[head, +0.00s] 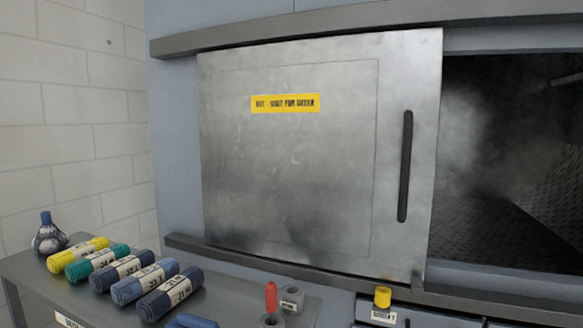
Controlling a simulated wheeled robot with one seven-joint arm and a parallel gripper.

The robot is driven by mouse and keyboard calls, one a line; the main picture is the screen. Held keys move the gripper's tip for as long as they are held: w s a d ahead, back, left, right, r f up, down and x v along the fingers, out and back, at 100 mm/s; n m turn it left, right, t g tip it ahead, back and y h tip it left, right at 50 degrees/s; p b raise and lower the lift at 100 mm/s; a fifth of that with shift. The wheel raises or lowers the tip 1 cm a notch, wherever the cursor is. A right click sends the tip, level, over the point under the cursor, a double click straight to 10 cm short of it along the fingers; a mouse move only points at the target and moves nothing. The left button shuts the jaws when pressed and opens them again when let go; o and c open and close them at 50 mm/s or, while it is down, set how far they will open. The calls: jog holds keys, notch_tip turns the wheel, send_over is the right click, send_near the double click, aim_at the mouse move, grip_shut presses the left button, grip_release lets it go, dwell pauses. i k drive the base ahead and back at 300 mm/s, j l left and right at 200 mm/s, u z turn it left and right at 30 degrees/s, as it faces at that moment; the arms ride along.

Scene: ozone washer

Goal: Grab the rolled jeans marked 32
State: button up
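Several rolled garments lie side by side on a grey metal table (225,290) at the lower left. They are a yellow roll (78,254), a teal roll (96,262), a dark blue roll (121,271), a mid-blue roll (145,283) and a navy roll (169,294). Each has a white label band with dark print. The labels are small and tilted, so I cannot tell for certain which roll reads 32. My gripper is not in view.
A sliding metal door (290,170) with a yellow warning label stands partly open on a steamy chamber (500,160). A blue-topped bundle (49,235) sits at the table's back left. Grey cups (291,300), a red object (271,297) and a cut-off blue item (191,321) are near the rolls.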

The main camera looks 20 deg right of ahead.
aim_at(100, 281)
jog(key=i+j, duration=0.3)
jog(key=j, duration=0.2)
jog(key=i+j+u, duration=0.1)
jog(key=i+j, duration=0.15)
jog(key=j, duration=0.3)
jog(key=i+j, duration=0.3)
jog(key=j, duration=0.15)
jog(key=i+j+u, duration=0.15)
jog(key=i+j, duration=0.15)
jog(key=j, duration=0.2)
jog(key=i+j, duration=0.3)
jog(key=j, duration=0.2)
jog(key=i+l, duration=0.35)
jog(key=l+u, duration=0.05)
jog(key=l, duration=0.05)
